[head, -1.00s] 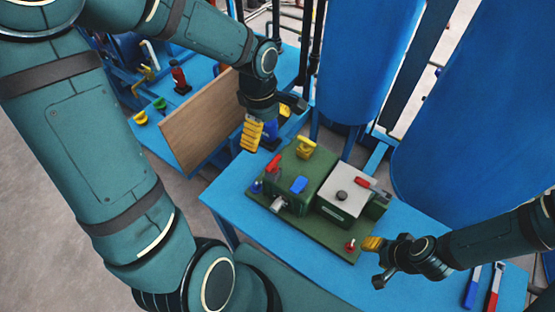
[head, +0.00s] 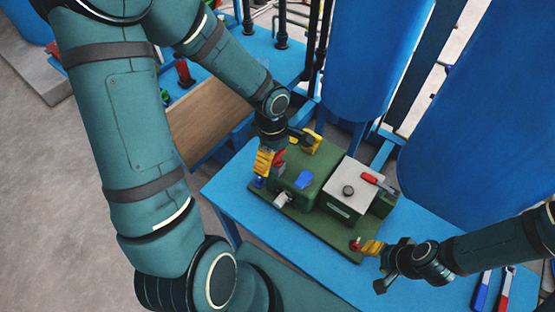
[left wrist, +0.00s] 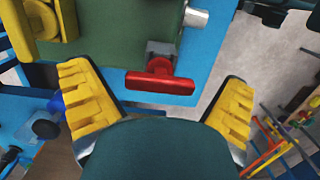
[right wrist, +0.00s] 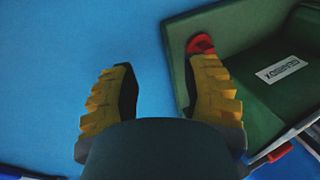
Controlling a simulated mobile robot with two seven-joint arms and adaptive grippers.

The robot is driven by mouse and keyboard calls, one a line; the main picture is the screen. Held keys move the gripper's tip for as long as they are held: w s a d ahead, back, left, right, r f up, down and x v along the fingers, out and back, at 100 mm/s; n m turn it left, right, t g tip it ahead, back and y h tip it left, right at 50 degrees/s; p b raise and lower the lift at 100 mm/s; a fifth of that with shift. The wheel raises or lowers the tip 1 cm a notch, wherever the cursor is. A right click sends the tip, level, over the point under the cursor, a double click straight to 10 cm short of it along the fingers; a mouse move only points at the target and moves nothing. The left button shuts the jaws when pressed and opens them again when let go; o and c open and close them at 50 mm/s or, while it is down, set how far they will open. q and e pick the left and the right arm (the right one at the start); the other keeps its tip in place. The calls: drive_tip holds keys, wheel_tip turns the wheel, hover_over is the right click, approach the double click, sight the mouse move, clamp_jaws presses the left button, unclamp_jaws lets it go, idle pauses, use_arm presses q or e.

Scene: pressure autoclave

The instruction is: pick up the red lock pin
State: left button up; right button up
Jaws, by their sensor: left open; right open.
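A red T-shaped handle (left wrist: 160,82) sits on a grey block at the green housing's edge in the left wrist view. It also shows in the head view (head: 279,158). My left gripper (left wrist: 155,92) is open, with the handle between its yellow fingers and no visible contact. A small red round-headed piece (head: 355,243) stands at the green base's front right corner; it shows in the right wrist view (right wrist: 200,43), partly hidden by a finger. My right gripper (right wrist: 163,72) is open, one finger beside this piece. I cannot tell which red piece is the lock pin.
The green base (head: 310,221) on the blue table (head: 228,190) carries a grey-topped box (head: 352,178) with a red-handled part (head: 371,178), a blue piece (head: 304,180) and a yellow handle (head: 308,143). Red and blue tools (head: 499,290) lie right. Blue tanks (head: 480,110) stand behind.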

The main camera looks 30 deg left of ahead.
use_arm(q)
drive_tip(key=c, duration=1.3)
drive_tip(key=shift+r, duration=0.1)
